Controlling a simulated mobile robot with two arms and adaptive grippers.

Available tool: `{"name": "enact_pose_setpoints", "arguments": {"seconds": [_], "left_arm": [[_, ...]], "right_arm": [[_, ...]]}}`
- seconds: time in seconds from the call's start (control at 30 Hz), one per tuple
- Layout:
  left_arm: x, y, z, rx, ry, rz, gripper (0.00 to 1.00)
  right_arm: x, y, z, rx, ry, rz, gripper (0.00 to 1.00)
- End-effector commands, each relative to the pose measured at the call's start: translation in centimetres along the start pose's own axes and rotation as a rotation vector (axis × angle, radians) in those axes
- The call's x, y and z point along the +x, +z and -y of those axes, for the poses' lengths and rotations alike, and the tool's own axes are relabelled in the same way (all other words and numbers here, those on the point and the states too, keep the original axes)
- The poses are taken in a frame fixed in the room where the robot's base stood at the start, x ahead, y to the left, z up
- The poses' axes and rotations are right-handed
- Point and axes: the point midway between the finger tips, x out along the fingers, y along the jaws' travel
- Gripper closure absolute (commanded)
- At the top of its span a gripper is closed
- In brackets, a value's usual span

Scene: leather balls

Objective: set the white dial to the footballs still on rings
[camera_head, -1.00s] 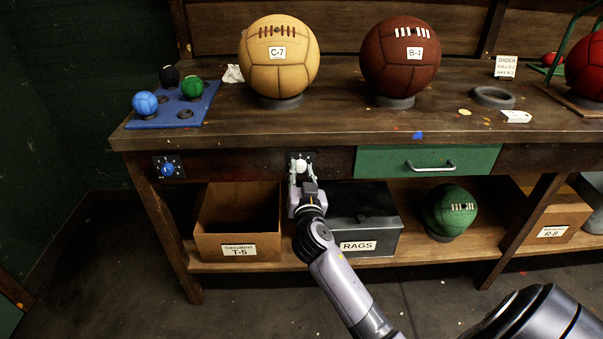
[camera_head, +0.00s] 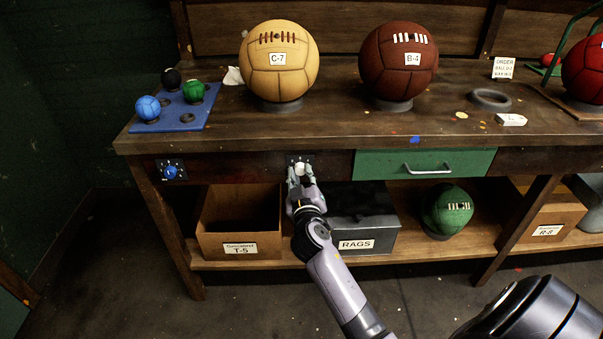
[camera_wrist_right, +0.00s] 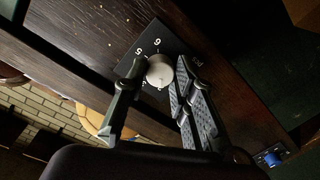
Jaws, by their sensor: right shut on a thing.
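The white dial (camera_head: 300,168) sits on a dark plate on the bench's front edge. My right gripper (camera_head: 299,177) is shut on it; in the right wrist view the fingers lie on either side of the white dial (camera_wrist_right: 160,71). Numbers, 5 and 6 among them, show on the plate; I cannot tell the setting. The tan football C-7 (camera_head: 277,80) and the brown football B-4 (camera_head: 399,72) sit on dark rings on the bench. An empty ring (camera_head: 491,98) lies to their right. A green football (camera_head: 447,212) sits on the lower shelf, apparently on a ring. My left gripper is out of view.
A blue dial (camera_head: 171,172) is left on the bench front. A blue rack (camera_head: 163,126) holds small balls. A red football (camera_head: 587,70) is cut off at the right edge. Below stand a cardboard box T-5 (camera_head: 240,249) and the RAGS box (camera_head: 357,226). A green drawer (camera_head: 380,163) is shut.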

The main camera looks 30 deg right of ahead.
Motion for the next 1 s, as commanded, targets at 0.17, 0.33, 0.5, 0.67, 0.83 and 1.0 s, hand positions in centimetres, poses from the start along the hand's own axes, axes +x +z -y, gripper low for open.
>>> {"name": "enact_pose_setpoints", "arguments": {"seconds": [0.17,0.33,0.5,0.67,0.83,1.0], "left_arm": [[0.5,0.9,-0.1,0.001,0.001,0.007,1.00],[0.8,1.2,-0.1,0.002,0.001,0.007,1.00],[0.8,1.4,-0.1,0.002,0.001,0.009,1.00],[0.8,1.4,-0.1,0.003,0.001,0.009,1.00],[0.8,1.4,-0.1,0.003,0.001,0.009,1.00],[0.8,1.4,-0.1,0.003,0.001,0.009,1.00]], "right_arm": [[0.1,-0.3,-0.1,-0.062,0.003,-0.001,1.00],[0.1,-0.3,-0.1,-0.089,0.004,0.001,1.00],[0.1,-0.3,-0.1,-0.094,0.004,0.001,1.00],[0.1,-0.3,-0.1,-0.093,0.004,0.000,1.00],[0.1,-0.3,-0.1,-0.092,0.004,0.001,0.68],[0.0,-0.2,-0.1,-0.092,0.003,0.003,0.57]]}}
